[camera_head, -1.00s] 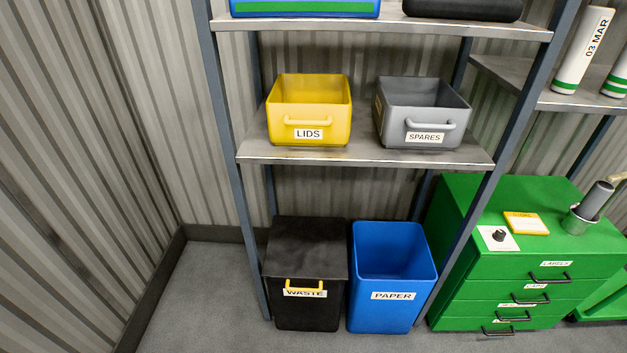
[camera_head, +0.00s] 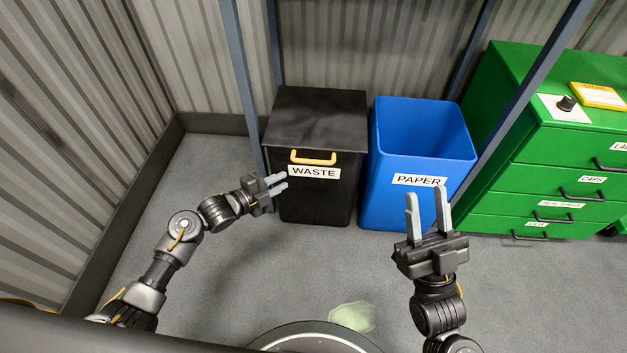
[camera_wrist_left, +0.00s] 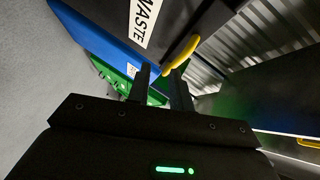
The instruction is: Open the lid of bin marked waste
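The black waste bin (camera_head: 313,202) stands on the floor under the shelf rack, with a white WASTE label on its front. Its black lid (camera_head: 318,118) is closed. A yellow handle (camera_head: 313,158) sits at the lid's front edge, and it also shows in the left wrist view (camera_wrist_left: 182,53). My left gripper (camera_head: 279,184) is in front of the bin's left side, just below and left of the handle. Its two fingers are apart with nothing between them, and the handle lies beyond the fingertips in the left wrist view. My right gripper (camera_head: 427,210) is open and empty before the paper bin.
The open blue PAPER bin (camera_head: 392,205) stands right beside the waste bin. A green drawer cabinet (camera_head: 560,150) is further right. Rack posts (camera_head: 242,85) rise beside the bins. A pale green patch (camera_head: 352,315) lies on the floor. Floor to the left is clear.

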